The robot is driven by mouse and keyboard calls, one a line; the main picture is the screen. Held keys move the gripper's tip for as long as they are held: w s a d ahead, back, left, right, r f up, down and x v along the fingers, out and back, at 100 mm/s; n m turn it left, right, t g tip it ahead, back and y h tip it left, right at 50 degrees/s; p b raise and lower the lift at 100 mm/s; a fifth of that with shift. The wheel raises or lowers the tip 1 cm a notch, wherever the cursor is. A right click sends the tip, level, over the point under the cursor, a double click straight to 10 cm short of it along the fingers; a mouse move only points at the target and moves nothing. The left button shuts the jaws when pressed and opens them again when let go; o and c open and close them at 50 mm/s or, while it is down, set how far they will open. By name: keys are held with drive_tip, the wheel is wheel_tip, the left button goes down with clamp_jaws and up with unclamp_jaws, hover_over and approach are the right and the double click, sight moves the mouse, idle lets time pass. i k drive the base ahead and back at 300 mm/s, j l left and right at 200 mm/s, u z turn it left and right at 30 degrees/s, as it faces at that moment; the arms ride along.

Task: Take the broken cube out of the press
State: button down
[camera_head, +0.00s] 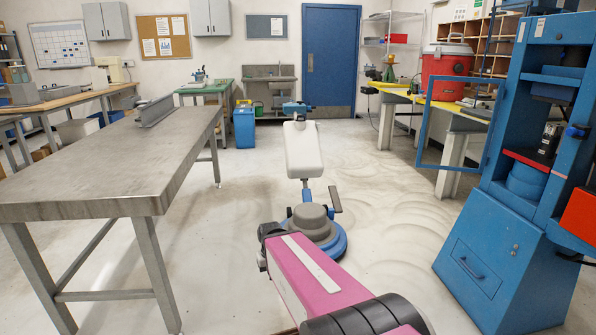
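The blue press (510,250) stands at the right edge, partly cut off by the frame. Its blue-framed guard door (491,150) is swung open to the left. Inside, a blue round ram (526,181) is under a red-edged plate (527,159). A small dark block (550,139) stands above this plate; I cannot tell whether it is the broken cube. My pink arm (315,275) crosses the bottom middle, well left of the press. My gripper is not visible.
A long grey metal table (110,165) stands at left with a metal beam (154,110) on it. A floor polisher (316,235) stands in the middle, just beyond my arm. A red cooler (446,75) sits on the bench behind the guard door. Floor before the press is clear.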

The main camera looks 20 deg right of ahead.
sight(553, 130)
drive_tip(key=z, duration=0.5)
drive_tip(key=l+z, duration=0.1)
drive_tip(key=z, duration=0.9)
drive_tip(key=i+l+z, duration=0.1)
drive_tip(key=z, duration=0.35)
drive_tip(key=i+l+z, duration=0.15)
drive_tip(key=z, duration=0.2)
